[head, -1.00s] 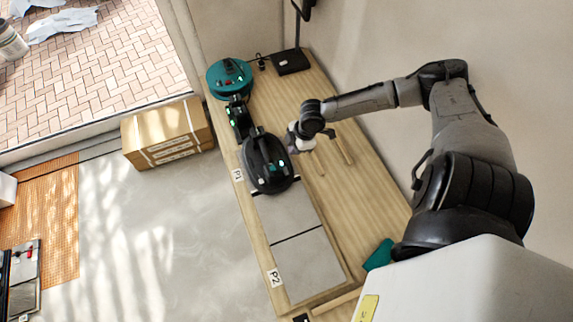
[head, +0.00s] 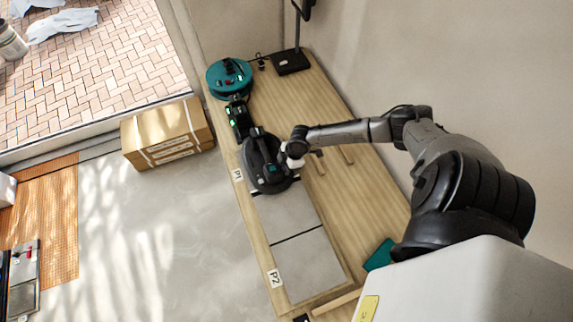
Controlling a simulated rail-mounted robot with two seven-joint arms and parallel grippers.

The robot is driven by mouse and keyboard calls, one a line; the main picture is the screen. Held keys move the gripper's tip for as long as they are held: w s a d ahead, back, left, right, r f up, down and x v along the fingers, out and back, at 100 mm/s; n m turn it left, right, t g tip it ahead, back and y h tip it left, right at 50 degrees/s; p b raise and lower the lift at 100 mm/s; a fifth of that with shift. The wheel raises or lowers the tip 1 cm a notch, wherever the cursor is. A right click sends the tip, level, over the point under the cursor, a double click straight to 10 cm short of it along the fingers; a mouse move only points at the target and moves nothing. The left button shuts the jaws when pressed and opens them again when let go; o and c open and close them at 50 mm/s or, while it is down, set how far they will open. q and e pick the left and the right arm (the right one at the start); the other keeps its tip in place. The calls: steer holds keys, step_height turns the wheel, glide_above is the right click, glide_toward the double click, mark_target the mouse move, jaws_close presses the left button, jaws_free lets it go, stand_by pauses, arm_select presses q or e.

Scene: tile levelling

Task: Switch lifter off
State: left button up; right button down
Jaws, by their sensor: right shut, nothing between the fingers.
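The black lifter (head: 262,160) with a raised handle sits on the grey tile at the P1 end of the bench. A small dim teal patch shows on its top; I see no bright green light on it, though my gripper covers part of its right side. My right gripper (head: 288,158) is shut and empty, its tips at the lifter's right edge by the control area. I cannot tell whether they touch it. My left gripper is not in view.
The wooden bench (head: 335,205) holds a teal round device (head: 229,77), a black unit with green lights (head: 238,120), a black stand (head: 291,62) and a bare tile (head: 307,267) by P2. A cardboard box (head: 167,133) stands on the floor at left.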

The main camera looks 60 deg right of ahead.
steer(key=shift+w+d+f+b, duration=0.1)
steer(key=shift+f+b, duration=0.3)
steer(key=shift+f, duration=0.1)
steer(key=shift+d+r, duration=0.1)
steer(key=shift+p, duration=0.3)
